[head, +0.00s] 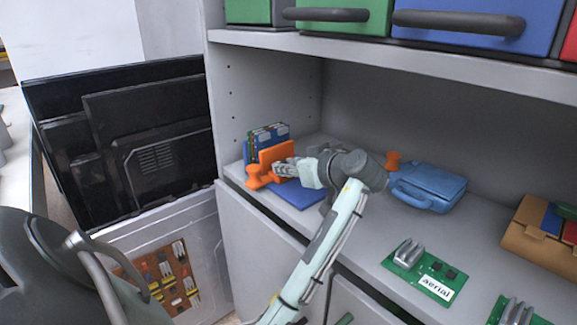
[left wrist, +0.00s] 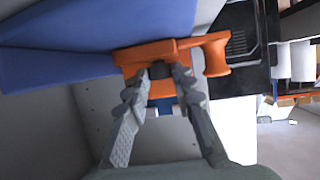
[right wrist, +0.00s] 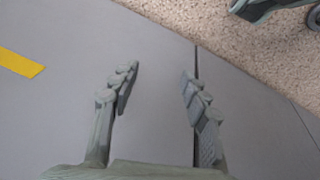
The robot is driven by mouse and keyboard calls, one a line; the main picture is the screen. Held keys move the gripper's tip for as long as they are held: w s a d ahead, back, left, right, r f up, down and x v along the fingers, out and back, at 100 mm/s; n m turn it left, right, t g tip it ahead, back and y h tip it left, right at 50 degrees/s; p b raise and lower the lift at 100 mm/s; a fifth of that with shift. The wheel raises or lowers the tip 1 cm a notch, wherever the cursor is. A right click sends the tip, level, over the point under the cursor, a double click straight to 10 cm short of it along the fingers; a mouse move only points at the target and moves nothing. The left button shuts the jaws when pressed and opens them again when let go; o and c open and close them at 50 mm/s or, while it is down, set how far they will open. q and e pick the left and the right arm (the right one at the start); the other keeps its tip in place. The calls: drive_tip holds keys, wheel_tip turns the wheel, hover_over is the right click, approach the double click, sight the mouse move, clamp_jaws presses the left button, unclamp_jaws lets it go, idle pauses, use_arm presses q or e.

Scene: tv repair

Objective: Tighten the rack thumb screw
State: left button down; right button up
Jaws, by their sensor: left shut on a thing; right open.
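A small blue rack (head: 298,193) stands at the left end of the grey shelf, with boards upright in it and orange parts at its front. An orange knob (head: 256,177), which looks like a thumb screw, sticks out at its left; it shows right of my fingers in the left wrist view (left wrist: 217,55). My left gripper (head: 284,168) reaches in from the right. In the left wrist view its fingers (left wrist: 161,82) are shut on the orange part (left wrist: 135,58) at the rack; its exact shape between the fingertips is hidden.
A blue case (head: 430,187) and another orange knob (head: 393,160) stand right of my left gripper. A green board labelled aerial (head: 425,270) lies nearer. An orange-brown box (head: 535,232) is at the right. Dark TV panels (head: 150,115) lean left of the shelf.

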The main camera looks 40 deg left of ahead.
drive_tip(key=shift+r, duration=0.1)
use_arm(q)
drive_tip(key=shift+s+m+t+h, duration=0.15)
drive_tip(key=shift+m+t+h, duration=0.15)
drive_tip(key=shift+m+t, duration=0.1)
drive_tip(key=shift+m+t+p, duration=0.3)
drive_tip(key=shift+t, duration=0.1)
drive_tip(key=m+t+h, duration=0.1)
drive_tip(key=m+t+p, duration=0.1)
drive_tip(key=m, duration=0.1)
drive_tip(key=s+m+t+h+p, duration=0.1)
drive_tip(key=t, duration=0.1)
drive_tip(key=shift+a+r+h, duration=0.1)
drive_tip(key=shift+a+h, duration=0.2)
drive_tip(key=shift+s+a+m+t+h, duration=0.1)
drive_tip(key=shift+m+t+h, duration=0.3)
drive_tip(key=shift+m+t, duration=0.3)
drive_tip(key=shift+m+t+h, duration=0.3)
drive_tip(key=shift+m, duration=0.2)
use_arm(e)
drive_tip(key=s+f, duration=0.3)
drive_tip(key=f, duration=0.5)
drive_tip(key=shift+s+d+g, duration=0.35)
drive_tip(key=shift+d+g, duration=0.05)
drive_tip(key=shift+d, duration=0.05)
drive_tip(key=shift+f, duration=0.1)
use_arm(q)
drive_tip(key=c, duration=1.3)
unclamp_jaws()
drive_tip(key=shift+o, duration=0.2)
